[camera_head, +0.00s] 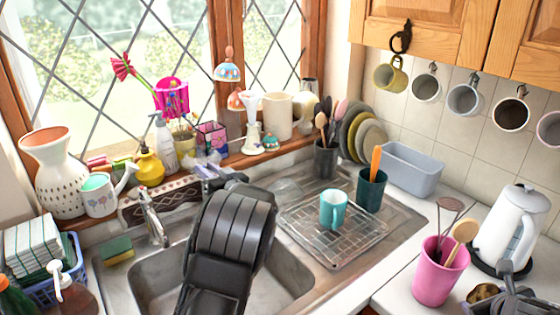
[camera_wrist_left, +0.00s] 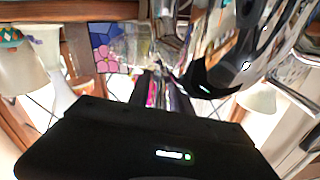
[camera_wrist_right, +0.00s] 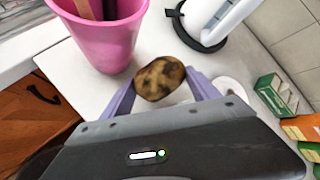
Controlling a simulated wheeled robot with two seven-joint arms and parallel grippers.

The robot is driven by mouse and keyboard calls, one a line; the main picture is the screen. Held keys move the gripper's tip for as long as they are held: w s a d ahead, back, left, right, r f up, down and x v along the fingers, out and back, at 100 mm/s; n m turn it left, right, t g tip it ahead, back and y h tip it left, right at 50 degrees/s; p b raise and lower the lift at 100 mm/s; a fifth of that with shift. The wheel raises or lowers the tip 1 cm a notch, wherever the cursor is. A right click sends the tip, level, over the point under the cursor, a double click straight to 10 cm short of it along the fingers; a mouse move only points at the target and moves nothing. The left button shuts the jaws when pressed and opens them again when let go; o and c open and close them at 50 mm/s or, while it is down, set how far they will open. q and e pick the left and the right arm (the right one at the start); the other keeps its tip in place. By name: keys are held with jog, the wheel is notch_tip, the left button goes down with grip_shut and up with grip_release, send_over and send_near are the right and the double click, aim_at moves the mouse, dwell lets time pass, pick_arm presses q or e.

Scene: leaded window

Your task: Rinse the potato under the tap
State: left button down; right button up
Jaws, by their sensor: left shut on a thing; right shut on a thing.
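The chrome tap (camera_head: 152,222) stands at the sink's back left. No running water is visible. My left gripper (camera_head: 217,172) is behind the sink, right of the tap, beyond my dark forearm. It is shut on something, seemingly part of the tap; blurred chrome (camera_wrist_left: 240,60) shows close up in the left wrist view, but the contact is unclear. The potato (camera_wrist_right: 160,78) is brown with dark patches, between the fingers of my right gripper (camera_wrist_right: 165,90), over the white counter.
The sink basin (camera_head: 155,283) is half covered by my left arm. A drying rack (camera_head: 330,225) with a teal mug (camera_head: 333,209) lies right of it. A pink pot of utensils (camera_head: 436,275) and a white kettle (camera_head: 515,225) stand close to my right gripper.

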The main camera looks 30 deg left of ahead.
pick_arm(q)
jog(key=shift+a+r+n+g+y+p, duration=0.1)
jog(key=shift+r+n+g+y+p, duration=0.3)
jog(key=shift+g, duration=0.4)
pick_arm(e)
jog(key=shift+w+r, duration=0.1)
jog(key=shift+r, duration=0.85)
pick_arm(q)
jog(key=shift+w+f+n+g, duration=0.1)
jog(key=shift+f+n+g, duration=0.25)
jog(key=shift+n+g, duration=0.3)
pick_arm(e)
jog(key=shift+w, duration=0.15)
pick_arm(q)
jog(key=c, duration=1.5)
grip_release()
jog(key=shift+o, duration=0.2)
